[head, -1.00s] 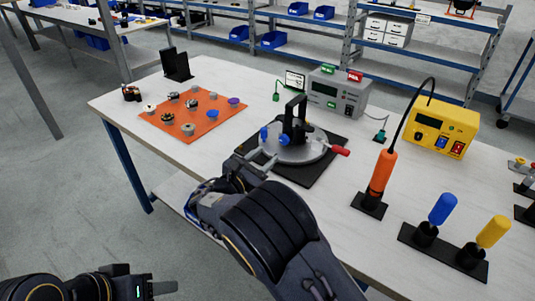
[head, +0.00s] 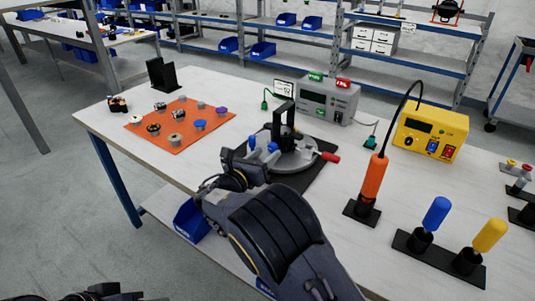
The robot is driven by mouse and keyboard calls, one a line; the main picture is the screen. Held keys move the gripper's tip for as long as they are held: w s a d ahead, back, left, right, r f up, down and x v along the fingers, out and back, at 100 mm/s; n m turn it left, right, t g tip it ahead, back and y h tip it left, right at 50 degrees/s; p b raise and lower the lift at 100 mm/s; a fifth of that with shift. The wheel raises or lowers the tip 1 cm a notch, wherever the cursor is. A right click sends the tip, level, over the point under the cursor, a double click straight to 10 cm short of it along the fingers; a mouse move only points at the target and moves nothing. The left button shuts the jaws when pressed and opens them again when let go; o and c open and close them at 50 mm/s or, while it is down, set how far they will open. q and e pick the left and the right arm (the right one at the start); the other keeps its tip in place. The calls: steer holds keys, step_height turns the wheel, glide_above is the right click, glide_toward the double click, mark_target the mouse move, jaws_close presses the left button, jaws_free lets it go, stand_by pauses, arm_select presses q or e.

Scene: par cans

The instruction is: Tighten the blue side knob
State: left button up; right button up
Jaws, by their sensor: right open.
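The fixture, a round grey turntable (head: 297,162) with a black upright clamp, stands on a black base plate on the workbench. Two small blue knob-like parts show at its left side, the left one (head: 252,142) and the right one (head: 272,147); I cannot tell for sure which is the side knob. My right gripper (head: 254,158) is open beside them at the fixture's left edge. My own wrist hides part of its fingers, and contact with a knob cannot be made out. Only a sliver of my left gripper (head: 130,298) shows at the bottom left edge.
A red handle (head: 330,158) sticks out at the fixture's right. An orange mat (head: 184,143) with several small parts lies to the left. A grey box (head: 318,101), an orange driver (head: 374,178), a yellow unit (head: 430,133) and blue and yellow tools in a stand (head: 442,262) stand around it.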

steer(key=shift+x, duration=0.95)
steer(key=c, duration=1)
steer(key=m+b, duration=0.3)
steer(key=m, duration=0.1)
steer(key=shift+f, duration=0.1)
steer(key=shift+m+b, duration=0.85)
steer(key=shift+m, duration=0.65)
steer(key=o, duration=1)
